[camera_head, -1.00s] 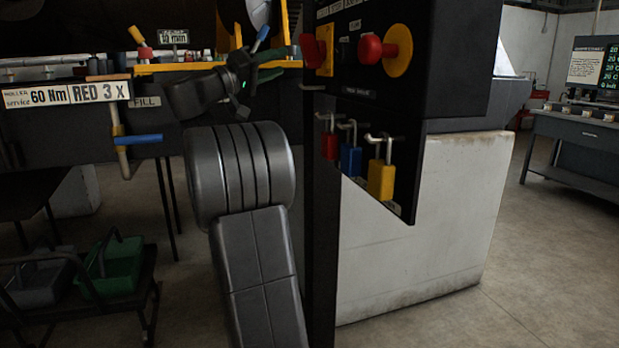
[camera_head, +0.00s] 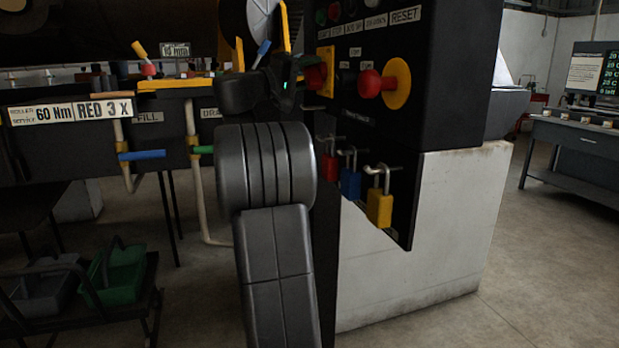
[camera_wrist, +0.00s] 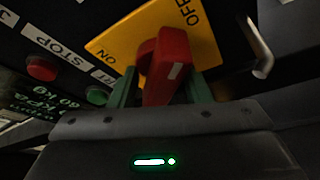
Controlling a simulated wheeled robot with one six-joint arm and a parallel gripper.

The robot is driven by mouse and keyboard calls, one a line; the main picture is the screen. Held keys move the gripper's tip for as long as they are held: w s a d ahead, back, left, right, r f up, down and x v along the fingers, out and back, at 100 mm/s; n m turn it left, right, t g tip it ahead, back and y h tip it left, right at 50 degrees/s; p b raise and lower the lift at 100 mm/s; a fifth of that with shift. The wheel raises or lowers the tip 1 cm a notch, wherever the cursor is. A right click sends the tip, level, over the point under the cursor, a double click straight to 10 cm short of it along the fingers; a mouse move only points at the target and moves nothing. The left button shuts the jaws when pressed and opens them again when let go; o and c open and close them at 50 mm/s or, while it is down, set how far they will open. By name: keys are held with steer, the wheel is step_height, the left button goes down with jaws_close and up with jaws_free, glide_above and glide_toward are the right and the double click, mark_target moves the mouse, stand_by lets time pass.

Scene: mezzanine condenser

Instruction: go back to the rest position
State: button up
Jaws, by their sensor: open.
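My gripper (camera_head: 298,80) is at the left side of the dark control panel (camera_head: 440,110) in the head view. In front of it is a red switch handle (camera_head: 316,74) on a yellow plate (camera_head: 328,60). In the wrist view my gripper (camera_wrist: 162,92) has its two green fingers apart, one on each side of the red handle (camera_wrist: 168,60). The yellow plate (camera_wrist: 120,42) behind it reads ON and OFF. I cannot tell whether the fingers touch the handle. My folded arm fills the lower middle of the head view.
A red knob on a yellow disc (camera_head: 396,83) is right of the switch. Red (camera_head: 330,167), blue (camera_head: 351,184) and yellow (camera_head: 379,209) padlocks hang below. Pipes with blue (camera_head: 142,155) and green handles stand left of my arm. Open floor (camera_head: 530,270) lies at right.

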steer(key=shift+r+n+y+p, duration=0.3)
steer(key=shift+n+y+p, duration=0.2)
steer(key=shift+n+p, duration=0.85)
steer(key=shift+f+p, duration=0.1)
steer(key=shift+p, duration=0.6)
steer(key=shift+f+n, duration=0.15)
steer(key=shift+n, duration=0.1)
steer(key=shift+a+f+y, duration=0.1)
steer(key=shift+y, duration=0.2)
